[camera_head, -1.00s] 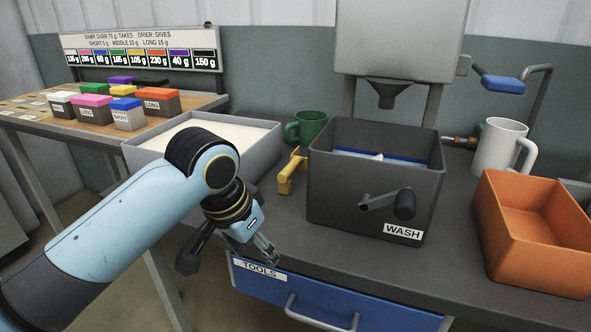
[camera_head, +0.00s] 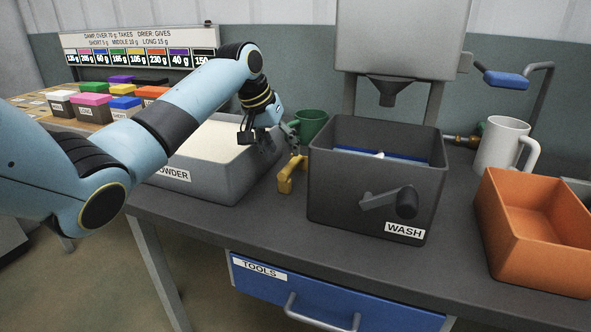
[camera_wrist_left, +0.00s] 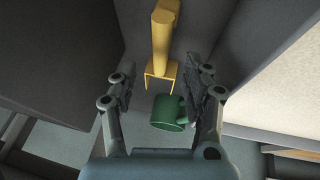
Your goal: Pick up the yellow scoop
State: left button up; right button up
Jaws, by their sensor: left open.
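The yellow scoop (camera_head: 291,175) stands on the grey bench between the powder tray and the dark wash bin. In the left wrist view the scoop (camera_wrist_left: 161,45) shows at the top centre, with its handle running up and its squared forked end pointing down between my fingers. My left gripper (camera_head: 283,143) is open above and just behind the scoop, beside the powder tray's right rim. In the left wrist view the left gripper's fingers (camera_wrist_left: 163,88) stand apart on either side of the scoop's end, without visible contact. My right gripper is not in view.
A green mug (camera_head: 312,124) stands close behind the scoop. The powder tray (camera_head: 222,181) is to the left, the wash bin (camera_head: 335,190) with its crank to the right. An orange bin (camera_head: 515,262) and white mug (camera_head: 503,146) are farther right. The front bench strip is clear.

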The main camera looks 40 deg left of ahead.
aim_at(287, 166)
pick_arm(q)
jog(key=x, duration=0.4)
jog(key=s+b+x, duration=0.1)
jog(key=x, duration=0.1)
jog(key=shift+w+d+f, duration=0.15)
jog(key=shift+w+f, duration=0.1)
jog(key=shift+f, duration=0.3)
grip_shut()
jog(key=shift+r, duration=0.1)
